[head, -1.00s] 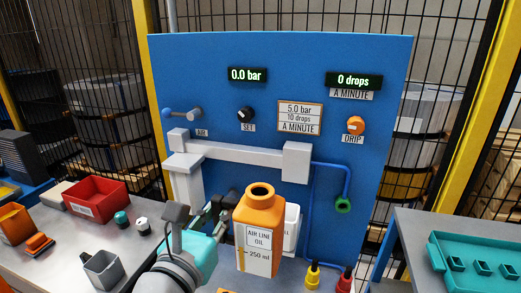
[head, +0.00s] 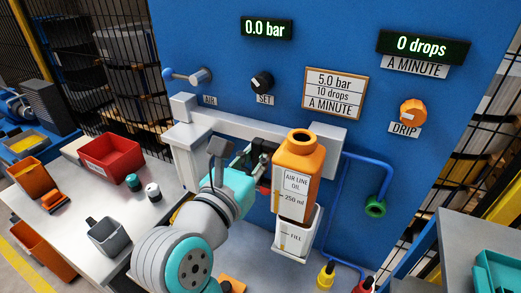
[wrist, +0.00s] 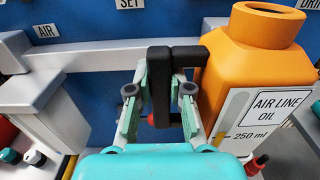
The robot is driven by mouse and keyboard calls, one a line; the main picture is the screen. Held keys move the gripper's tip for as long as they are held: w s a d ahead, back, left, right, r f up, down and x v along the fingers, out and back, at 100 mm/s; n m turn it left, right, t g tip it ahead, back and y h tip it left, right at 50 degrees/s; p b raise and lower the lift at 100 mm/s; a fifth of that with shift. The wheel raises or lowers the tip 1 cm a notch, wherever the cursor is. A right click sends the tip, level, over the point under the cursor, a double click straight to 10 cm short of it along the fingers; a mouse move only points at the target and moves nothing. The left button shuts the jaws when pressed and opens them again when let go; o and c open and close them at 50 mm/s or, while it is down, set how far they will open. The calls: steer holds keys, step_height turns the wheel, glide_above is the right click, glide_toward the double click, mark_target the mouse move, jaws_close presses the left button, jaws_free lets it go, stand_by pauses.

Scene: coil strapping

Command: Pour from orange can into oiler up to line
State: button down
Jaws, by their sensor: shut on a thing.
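The orange can (head: 300,160) has an open neck on top and a white label reading AIR LINE OIL with a 250 ml mark. It stands upright, and also fills the right of the wrist view (wrist: 245,75). My gripper (head: 260,165) is shut on the can's black handle, seen between the fingers in the wrist view (wrist: 165,95). The oiler (head: 297,238) is a pale cup marked FILL with a line, low on the blue panel. The can covers its top in the head view, so its mouth is hidden. No oil stream shows.
The blue panel (head: 230,60) behind carries a 0.0 bar display (head: 266,28), a 0 drops display (head: 424,45) and an orange drip knob (head: 413,111). Yellow (head: 326,275) and red (head: 364,285) bottles stand lower right.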

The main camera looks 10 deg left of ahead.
steer(key=shift+s, duration=0.1)
steer(key=r+m, duration=0.1)
steer(key=a+r+m, duration=0.1)
steer(key=r+m, duration=0.1)
steer(key=shift+w+a, duration=0.2)
stand_by(0.5)
steer(key=shift+r+m, duration=0.1)
steer(key=shift+m, duration=0.3)
steer(key=shift+a+r+m, duration=0.15)
steer(key=shift+r+m, duration=0.15)
steer(key=shift+m, duration=0.1)
